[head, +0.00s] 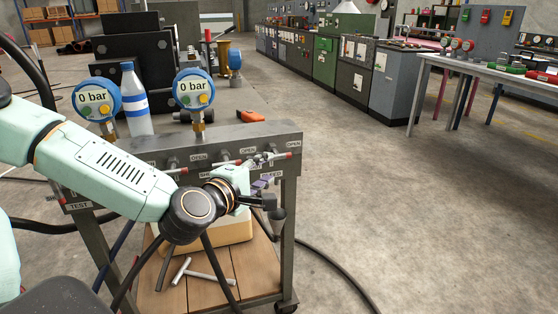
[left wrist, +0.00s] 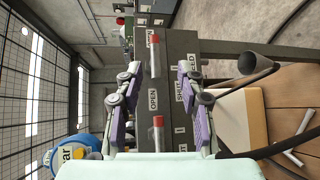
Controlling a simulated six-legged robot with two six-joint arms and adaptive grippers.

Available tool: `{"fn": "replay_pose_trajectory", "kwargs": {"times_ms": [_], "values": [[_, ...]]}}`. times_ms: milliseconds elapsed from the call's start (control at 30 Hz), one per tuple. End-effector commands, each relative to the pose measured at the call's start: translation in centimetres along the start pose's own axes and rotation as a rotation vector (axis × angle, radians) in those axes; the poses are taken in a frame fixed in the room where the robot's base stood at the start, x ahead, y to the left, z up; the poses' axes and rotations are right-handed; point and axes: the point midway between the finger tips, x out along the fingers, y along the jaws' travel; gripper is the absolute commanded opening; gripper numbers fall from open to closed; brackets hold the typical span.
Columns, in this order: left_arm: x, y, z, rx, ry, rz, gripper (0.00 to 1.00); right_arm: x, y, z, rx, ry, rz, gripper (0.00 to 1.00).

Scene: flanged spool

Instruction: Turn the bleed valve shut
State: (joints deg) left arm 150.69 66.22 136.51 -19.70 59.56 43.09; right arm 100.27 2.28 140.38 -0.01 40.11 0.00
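The bleed valve handle (head: 287,156) is a lever with a red tip at the right end of the grey panel (head: 235,139) on a cart. It lies roughly level and points right in the head view. A BLEED label sits below it. My left gripper (head: 258,183) is in front of this end of the panel. In the left wrist view its purple-padded fingers (left wrist: 155,82) are spread apart, with nothing gripped. The bleed handle (left wrist: 154,55) shows between and just beyond the fingertips. The valve body is partly hidden in the head view. My right gripper is not in view.
Another red-tipped handle (left wrist: 158,130) is close by on the panel. Two gauges reading 0 bar stand above the panel, one at left (head: 96,98) and one near the middle (head: 193,90). A bottle (head: 135,103) stands between them. The floor to the right is open.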

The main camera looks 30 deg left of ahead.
Motion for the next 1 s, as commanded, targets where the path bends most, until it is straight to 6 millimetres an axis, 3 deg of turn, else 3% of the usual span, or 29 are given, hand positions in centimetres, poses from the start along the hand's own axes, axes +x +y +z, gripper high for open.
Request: {"fn": "replay_pose_trajectory", "kwargs": {"times_ms": [367, 1000], "values": [[1.4, 0.5, -0.6, -0.029, 0.011, 0.024, 0.39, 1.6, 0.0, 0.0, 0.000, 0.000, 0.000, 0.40], [6.8, 0.6, -0.4, -0.029, 0.009, 0.023, 0.39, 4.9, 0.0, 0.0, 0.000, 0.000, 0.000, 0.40]]}}
